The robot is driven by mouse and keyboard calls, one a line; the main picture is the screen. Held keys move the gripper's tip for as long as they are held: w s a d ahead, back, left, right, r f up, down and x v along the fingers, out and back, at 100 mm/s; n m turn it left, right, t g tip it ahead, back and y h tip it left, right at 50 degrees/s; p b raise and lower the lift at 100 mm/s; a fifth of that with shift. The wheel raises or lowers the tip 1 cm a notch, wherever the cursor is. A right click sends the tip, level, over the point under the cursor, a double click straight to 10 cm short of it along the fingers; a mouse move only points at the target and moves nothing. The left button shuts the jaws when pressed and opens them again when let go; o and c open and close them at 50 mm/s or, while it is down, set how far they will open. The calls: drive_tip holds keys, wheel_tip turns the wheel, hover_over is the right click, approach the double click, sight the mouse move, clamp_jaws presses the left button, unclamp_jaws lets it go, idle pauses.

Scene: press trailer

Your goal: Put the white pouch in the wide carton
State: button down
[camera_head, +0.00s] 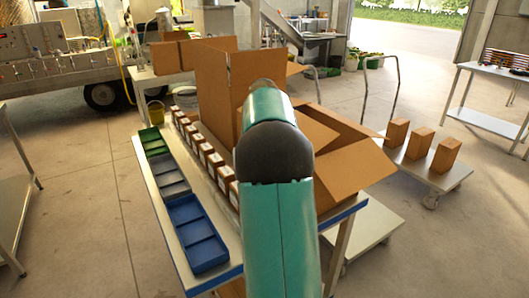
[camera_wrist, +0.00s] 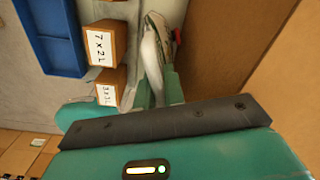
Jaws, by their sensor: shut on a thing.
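The wide carton (camera_head: 217,90) stands open on the table in the head view, its flaps spread up and outward. My arm covers its middle, so I cannot see inside. In the wrist view, a brown cardboard wall (camera_wrist: 222,45) rises just right of my gripper. My gripper (camera_wrist: 159,88) is shut on the white pouch (camera_wrist: 152,52), which sticks out beyond the fingers and shows some green and red print. The pouch is beside the cardboard wall; I cannot tell whether they touch. My gripper and the pouch are hidden behind my arm in the head view.
A row of small labelled boxes (camera_head: 205,152) runs along the carton's left side; two show close to my gripper in the wrist view (camera_wrist: 104,45). Green, grey and blue trays (camera_head: 196,232) line the table's left edge. A trolley with three boxes (camera_head: 421,143) stands at right.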

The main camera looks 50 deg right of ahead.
drive_tip(key=shift+r, duration=0.1)
drive_tip(key=c, duration=1.5)
unclamp_jaws()
